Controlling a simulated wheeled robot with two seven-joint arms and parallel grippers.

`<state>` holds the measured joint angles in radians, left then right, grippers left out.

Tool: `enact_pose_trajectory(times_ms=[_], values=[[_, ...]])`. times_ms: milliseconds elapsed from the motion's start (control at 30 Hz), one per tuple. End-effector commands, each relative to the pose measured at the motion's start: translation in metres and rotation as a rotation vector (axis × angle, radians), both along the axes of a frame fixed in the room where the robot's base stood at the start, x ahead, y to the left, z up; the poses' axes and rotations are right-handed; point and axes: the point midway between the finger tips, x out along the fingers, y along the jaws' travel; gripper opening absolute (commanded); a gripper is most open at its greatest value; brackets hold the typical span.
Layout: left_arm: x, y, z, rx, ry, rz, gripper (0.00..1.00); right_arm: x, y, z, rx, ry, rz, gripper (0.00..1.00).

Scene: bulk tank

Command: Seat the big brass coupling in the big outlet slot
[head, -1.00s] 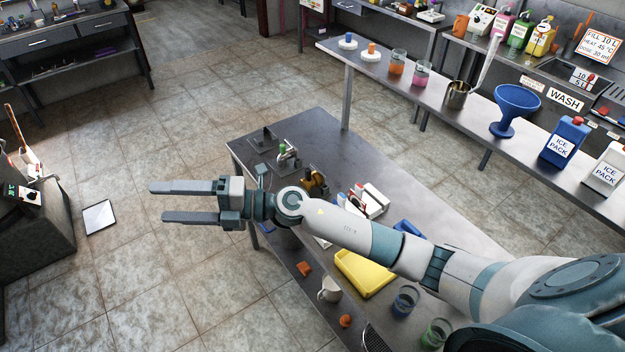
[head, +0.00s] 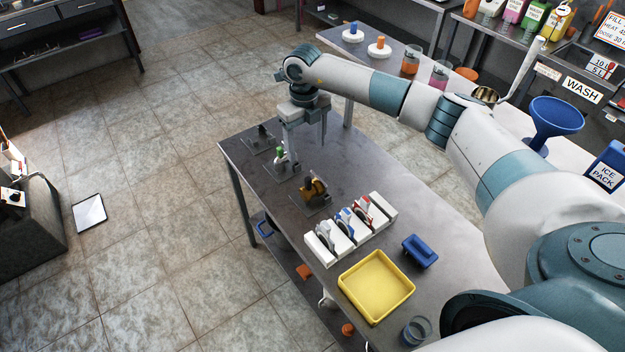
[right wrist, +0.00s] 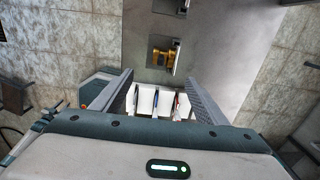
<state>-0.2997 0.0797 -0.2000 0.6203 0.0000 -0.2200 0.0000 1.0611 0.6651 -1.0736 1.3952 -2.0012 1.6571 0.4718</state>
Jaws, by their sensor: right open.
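A brass-coloured piece (head: 313,188), the only thing that looks like the big brass coupling, stands on a small grey plate on the metal table (head: 400,225). It also shows in the right wrist view (right wrist: 160,57), beyond my fingers. I cannot tell which part is the big outlet slot. Two similar grey plates with fittings are farther back: one has a green-topped fitting (head: 281,158), the other a dark fitting (head: 263,133). My right gripper (head: 307,147) is open and empty, fingers pointing down over the table's back, behind the brass piece. My left gripper is out of view.
A white rack (head: 323,252) with upright white, blue and red pieces stands in front of the brass piece. A yellow tray (head: 352,290) and a blue container (head: 420,251) lie nearer. A long bench (head: 385,66) with jars and a blue funnel (head: 556,119) runs along the right.

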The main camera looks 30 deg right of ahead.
Motion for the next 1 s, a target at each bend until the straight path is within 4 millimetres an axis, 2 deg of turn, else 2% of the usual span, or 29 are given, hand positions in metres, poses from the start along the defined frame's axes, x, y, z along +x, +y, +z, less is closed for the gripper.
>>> enact_pose_trajectory(times_ms=[300, 467, 667, 1000], values=[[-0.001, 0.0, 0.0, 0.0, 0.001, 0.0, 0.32, 0.0, -0.002, 0.001, -0.006, 0.002, -0.002, 0.67], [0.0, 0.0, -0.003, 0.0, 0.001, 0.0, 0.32, 0.0, -0.002, -0.006, -0.005, 0.002, -0.001, 0.67], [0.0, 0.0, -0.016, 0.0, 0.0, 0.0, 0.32, -0.001, -0.002, -0.031, -0.006, 0.003, -0.001, 0.67], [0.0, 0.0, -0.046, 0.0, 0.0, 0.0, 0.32, 0.0, -0.003, -0.093, -0.003, 0.003, -0.001, 0.67]])
